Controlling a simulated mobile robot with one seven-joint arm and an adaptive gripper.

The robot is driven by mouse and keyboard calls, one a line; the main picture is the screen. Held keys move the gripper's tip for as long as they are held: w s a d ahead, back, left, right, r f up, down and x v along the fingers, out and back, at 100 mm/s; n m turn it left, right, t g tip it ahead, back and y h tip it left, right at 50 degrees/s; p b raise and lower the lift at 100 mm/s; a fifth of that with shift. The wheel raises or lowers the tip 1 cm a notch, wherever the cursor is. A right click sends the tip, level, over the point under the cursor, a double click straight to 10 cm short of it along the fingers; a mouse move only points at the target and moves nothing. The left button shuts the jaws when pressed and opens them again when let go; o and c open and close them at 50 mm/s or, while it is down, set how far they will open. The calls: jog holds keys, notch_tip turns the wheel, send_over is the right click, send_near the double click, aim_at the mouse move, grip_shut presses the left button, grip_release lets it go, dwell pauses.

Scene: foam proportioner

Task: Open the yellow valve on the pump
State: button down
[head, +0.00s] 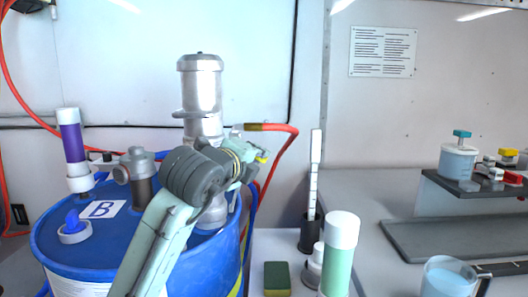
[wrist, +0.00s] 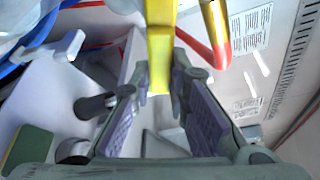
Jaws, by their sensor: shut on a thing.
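The silver pump (head: 199,95) stands upright on the blue drum (head: 90,250) in the head view. My gripper (head: 258,152) is at the pump's right side, beside the red-orange hose. The yellow valve (head: 262,158) shows there only as a small yellow bit at the gripper's end. In the wrist view the yellow valve handle (wrist: 160,45) is a flat bar coming down from the top edge. Its lower end lies between the fingertips of my gripper (wrist: 162,84), which is shut on it. My arm hides part of the pump and the valve body.
The red-orange hose (head: 282,129) leaves the pump to the right and bends down. A purple-and-white cylinder (head: 72,145) and a blue-capped fitting (head: 73,228) are on the drum. A green-and-white bottle (head: 339,255) and a sponge (head: 277,278) are at lower right.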

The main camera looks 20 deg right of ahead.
jog(key=shift+w+a+f+m+y+p, duration=0.4)
jog(key=shift+a+m+y, duration=0.5)
jog(key=shift+m, duration=0.6)
jog(key=shift+w+a+f+m+y+p, duration=0.1)
jog(key=shift+a+f+m+y+p, duration=0.15)
jog(key=shift+a+f+m+y, duration=0.9)
jog(key=shift+w+a+r+m+y+p, duration=0.1)
jog(key=shift+w+a+m+y+p, duration=0.15)
jog(key=shift+m+y, duration=1.05)
jog(key=shift+a+m+h, duration=0.1)
jog(key=shift+m+h, duration=0.45)
jog(key=shift+m, duration=0.1)
jog(key=c, duration=1.6)
grip_release()
jog(key=shift+o, duration=0.3)
jog(key=shift+f, duration=0.1)
